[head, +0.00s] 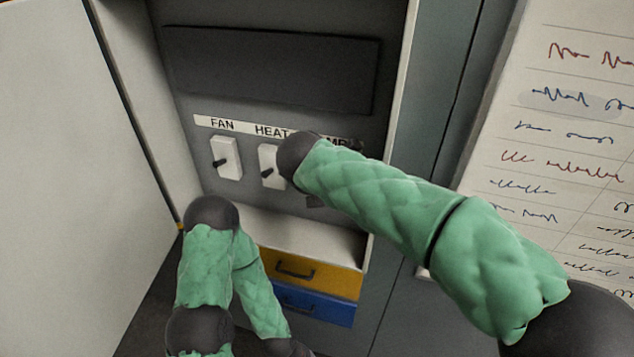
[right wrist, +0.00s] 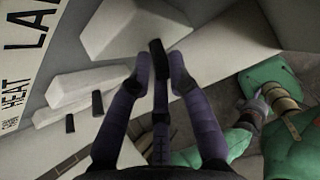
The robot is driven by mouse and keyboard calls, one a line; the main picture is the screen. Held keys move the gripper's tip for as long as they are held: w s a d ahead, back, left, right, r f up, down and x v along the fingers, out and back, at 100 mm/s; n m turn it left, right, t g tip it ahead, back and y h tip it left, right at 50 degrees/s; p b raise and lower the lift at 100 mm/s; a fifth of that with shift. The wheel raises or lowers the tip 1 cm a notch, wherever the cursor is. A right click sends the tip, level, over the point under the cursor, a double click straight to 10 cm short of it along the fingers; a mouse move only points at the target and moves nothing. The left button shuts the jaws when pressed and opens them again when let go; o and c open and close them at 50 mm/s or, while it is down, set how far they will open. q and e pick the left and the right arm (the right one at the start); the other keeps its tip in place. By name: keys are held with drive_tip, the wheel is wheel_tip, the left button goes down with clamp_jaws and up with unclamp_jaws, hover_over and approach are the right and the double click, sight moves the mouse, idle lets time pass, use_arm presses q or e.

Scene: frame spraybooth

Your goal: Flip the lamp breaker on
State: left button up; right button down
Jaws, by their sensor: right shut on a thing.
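The lamp breaker (right wrist: 125,27) is a white block on the grey panel, beside the partly visible label "LA". Its black lever (right wrist: 158,58) stands between the fingertips of my right gripper (right wrist: 160,72), which is shut on it. In the head view, my right arm hides the lamp breaker and the right gripper; only part of its label (head: 343,143) shows. My left arm is low in the head view, with its gripper out of the picture. I cannot tell which way the lamp lever is set.
The fan breaker (head: 226,158) and heat breaker (head: 272,166) sit left of my right arm, each with a black lever. Below are a pale shelf (head: 300,237), a yellow drawer (head: 315,273) and a blue drawer (head: 315,302). A cabinet door (head: 70,170) stands open at left.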

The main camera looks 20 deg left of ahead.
drive_tip(key=c, duration=1.2)
unclamp_jaws()
drive_tip(key=shift+s+d+f, duration=0.1)
drive_tip(key=shift+s+f, duration=0.05)
drive_tip(key=shift+f, duration=0.35)
drive_tip(key=shift+c, duration=0.2)
drive_tip(key=shift+d+r, duration=0.1)
drive_tip(key=shift+r, duration=0.3)
drive_tip(key=shift+f, duration=0.1)
